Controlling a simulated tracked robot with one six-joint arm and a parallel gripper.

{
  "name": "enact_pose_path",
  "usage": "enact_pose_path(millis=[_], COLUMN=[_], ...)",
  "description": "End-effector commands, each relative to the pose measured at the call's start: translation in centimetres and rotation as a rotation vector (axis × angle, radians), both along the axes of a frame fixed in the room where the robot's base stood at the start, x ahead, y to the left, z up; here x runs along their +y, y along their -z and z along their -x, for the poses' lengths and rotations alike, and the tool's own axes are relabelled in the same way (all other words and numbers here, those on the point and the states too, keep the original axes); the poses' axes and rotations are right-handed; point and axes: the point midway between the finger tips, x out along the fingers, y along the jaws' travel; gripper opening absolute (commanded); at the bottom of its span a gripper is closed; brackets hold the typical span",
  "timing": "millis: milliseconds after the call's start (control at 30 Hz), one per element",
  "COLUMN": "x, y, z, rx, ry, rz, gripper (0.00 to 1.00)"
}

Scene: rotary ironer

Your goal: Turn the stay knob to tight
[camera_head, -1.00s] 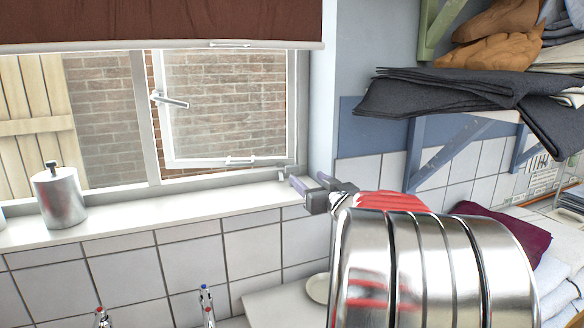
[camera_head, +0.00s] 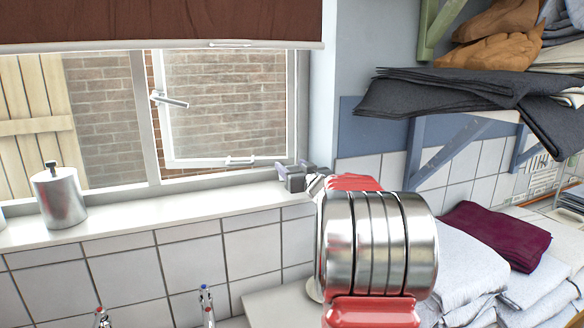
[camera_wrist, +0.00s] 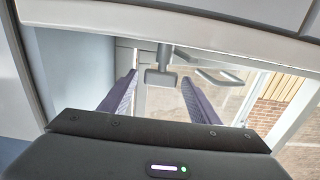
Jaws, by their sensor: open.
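The stay knob (camera_wrist: 160,78), a small grey block on a short stem, shows in the wrist view between the two purple-grey fingers of my gripper (camera_wrist: 159,90). The fingers are open, with a visible gap on each side of the knob. In the head view my gripper (camera_head: 294,170) is at the lower right corner of the window, just above the sill, and the knob cannot be made out clearly behind it. The hinged window sash (camera_head: 225,105) has a white pull handle (camera_head: 240,160) on its bottom rail and a lever handle (camera_head: 170,101) on its left side.
The white sill (camera_head: 150,215) runs below the window, with a metal canister (camera_head: 60,196) at its left. Taps (camera_head: 206,303) stand below. At right are a shelf with dark folded cloth (camera_head: 440,92), a maroon cloth (camera_head: 497,233) and pale folded linen (camera_head: 460,260).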

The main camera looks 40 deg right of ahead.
Motion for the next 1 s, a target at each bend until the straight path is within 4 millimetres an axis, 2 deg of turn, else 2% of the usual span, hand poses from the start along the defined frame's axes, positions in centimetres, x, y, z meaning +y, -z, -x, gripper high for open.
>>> enact_pose_path(millis=[400,1000], x=[-0.25,-0.23], y=[-0.02,-0.01], z=[-0.65,-0.63], rx=[-0.001,0.0], ry=[0.0,0.0], rz=[0.0,0.0], gripper=[0.56,0.15])
